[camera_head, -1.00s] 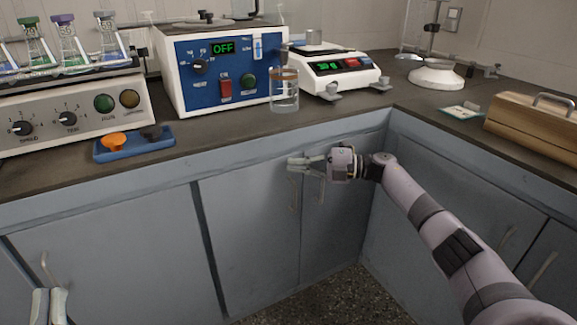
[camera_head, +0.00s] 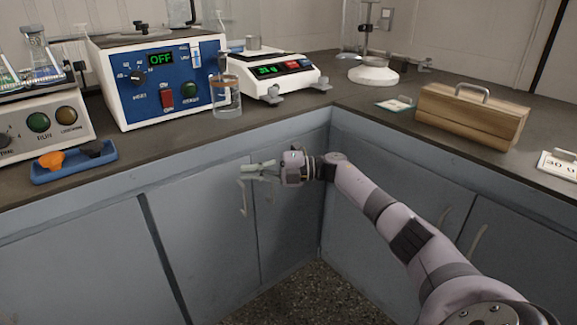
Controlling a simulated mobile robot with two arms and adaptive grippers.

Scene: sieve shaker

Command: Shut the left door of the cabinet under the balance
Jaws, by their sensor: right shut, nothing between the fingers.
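The balance (camera_head: 272,78) stands on the counter with a lit display. Below it is a grey cabinet with two doors. The left door (camera_head: 200,245) has its handle (camera_head: 243,200) near its right edge. It looks flush or nearly flush with the front; a small gap cannot be told. The right door (camera_head: 293,225) looks closed. My right gripper (camera_head: 246,172) is shut and empty, in front of the doors near the top of the left door's handle. I cannot tell whether it touches the door. My left gripper is out of view.
A blue device reading OFF (camera_head: 165,85), a glass beaker (camera_head: 227,100) and a blue tray (camera_head: 75,168) are on the counter at left. A wooden box (camera_head: 470,118) is at right. The adjoining cabinet run (camera_head: 390,220) is close beside my right arm. Floor shows below.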

